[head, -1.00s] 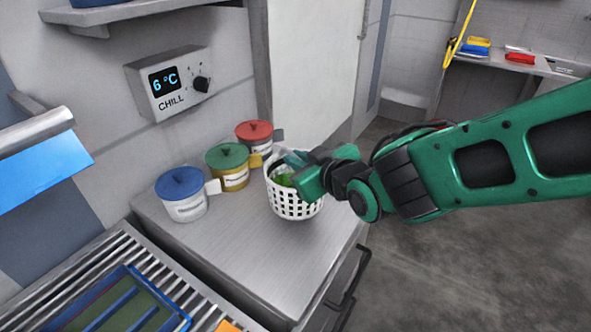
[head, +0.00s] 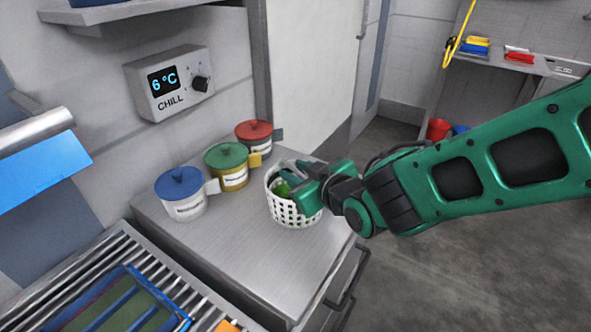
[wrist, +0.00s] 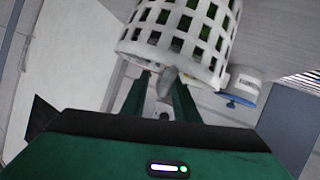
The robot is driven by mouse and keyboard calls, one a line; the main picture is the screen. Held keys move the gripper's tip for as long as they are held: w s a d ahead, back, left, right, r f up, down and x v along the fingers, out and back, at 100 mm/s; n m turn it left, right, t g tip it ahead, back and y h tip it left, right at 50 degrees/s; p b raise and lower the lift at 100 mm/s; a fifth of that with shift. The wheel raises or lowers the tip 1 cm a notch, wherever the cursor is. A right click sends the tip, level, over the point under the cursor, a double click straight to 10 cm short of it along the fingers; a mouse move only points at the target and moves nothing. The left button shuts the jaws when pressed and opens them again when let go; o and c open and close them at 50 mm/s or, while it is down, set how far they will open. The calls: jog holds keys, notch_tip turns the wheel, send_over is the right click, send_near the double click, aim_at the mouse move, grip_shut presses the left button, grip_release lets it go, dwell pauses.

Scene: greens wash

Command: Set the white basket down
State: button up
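The white basket (head: 295,212) is a round lattice basket with green leaves inside. It is at the right part of the steel counter (head: 240,250), right of the lidded pots. Its base is at or very close to the counter top; I cannot tell whether it touches. My gripper (head: 292,190) reaches in from the right at the basket's rim and hides part of it. In the wrist view the basket (wrist: 180,42) fills the top, and my gripper's two fingers (wrist: 165,85) close in on a small grey tab at its edge.
Pots with blue (head: 180,183), green (head: 227,156) and red (head: 254,131) lids stand along the wall, left of the basket. A roller rack (head: 185,290) borders the counter's front left. The counter's right edge is close to the basket. Bare counter lies in front of it.

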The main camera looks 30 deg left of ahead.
jog(key=shift+r, duration=0.1)
jog(key=shift+s+d+r, duration=0.1)
jog(key=shift+d+r, duration=0.05)
jog(key=v, duration=1.1)
jog(key=shift+d, duration=0.3)
jog(key=shift+r, duration=0.1)
